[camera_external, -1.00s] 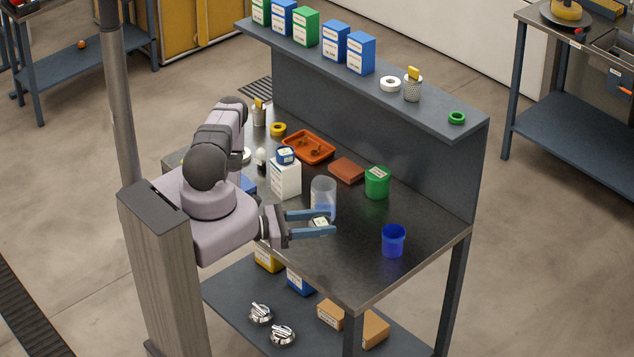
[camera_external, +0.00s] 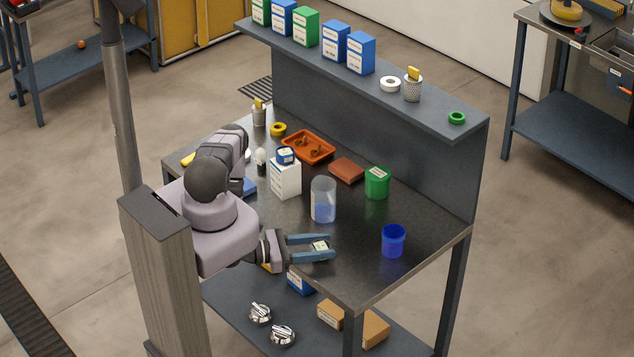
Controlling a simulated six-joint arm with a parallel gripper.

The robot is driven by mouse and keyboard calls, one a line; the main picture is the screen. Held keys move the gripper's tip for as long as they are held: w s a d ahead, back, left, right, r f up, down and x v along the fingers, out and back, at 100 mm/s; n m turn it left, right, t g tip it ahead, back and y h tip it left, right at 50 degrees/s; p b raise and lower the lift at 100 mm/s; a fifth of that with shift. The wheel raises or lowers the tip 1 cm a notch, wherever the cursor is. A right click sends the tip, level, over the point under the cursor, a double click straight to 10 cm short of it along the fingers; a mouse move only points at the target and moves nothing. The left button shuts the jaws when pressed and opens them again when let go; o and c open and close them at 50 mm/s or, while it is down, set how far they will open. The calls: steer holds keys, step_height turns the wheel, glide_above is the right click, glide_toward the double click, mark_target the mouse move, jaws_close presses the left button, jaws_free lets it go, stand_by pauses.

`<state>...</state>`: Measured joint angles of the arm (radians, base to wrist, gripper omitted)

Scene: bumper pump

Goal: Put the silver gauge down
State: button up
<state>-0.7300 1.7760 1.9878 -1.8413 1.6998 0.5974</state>
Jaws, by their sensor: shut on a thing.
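The silver gauge (camera_external: 320,247) is small, with a pale face and a dark rim. It sits between the two blue fingers of my gripper (camera_external: 318,248), near the front edge of the workbench (camera_external: 350,270). My gripper is shut on the gauge and reaches in from the left, low over the bench top. I cannot tell whether the gauge touches the surface. The fingers hide part of its sides.
A clear container (camera_external: 323,200) stands just behind my gripper. A blue cup (camera_external: 393,241) is to the right and a green tub (camera_external: 377,183) is farther back. A white box (camera_external: 286,178) stands to the left. Bare bench top lies between the gripper and the blue cup.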

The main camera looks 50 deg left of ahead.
steer(key=shift+f, duration=0.3)
steer(key=shift+f, duration=0.1)
steer(key=shift+f, duration=0.15)
steer(key=o, duration=1.1)
steer(key=shift+r, duration=0.25)
steer(key=shift+b+v, duration=0.55)
steer(key=shift+v, duration=0.55)
steer(key=shift+b+v, duration=1.9)
steer(key=shift+v, duration=2.95)
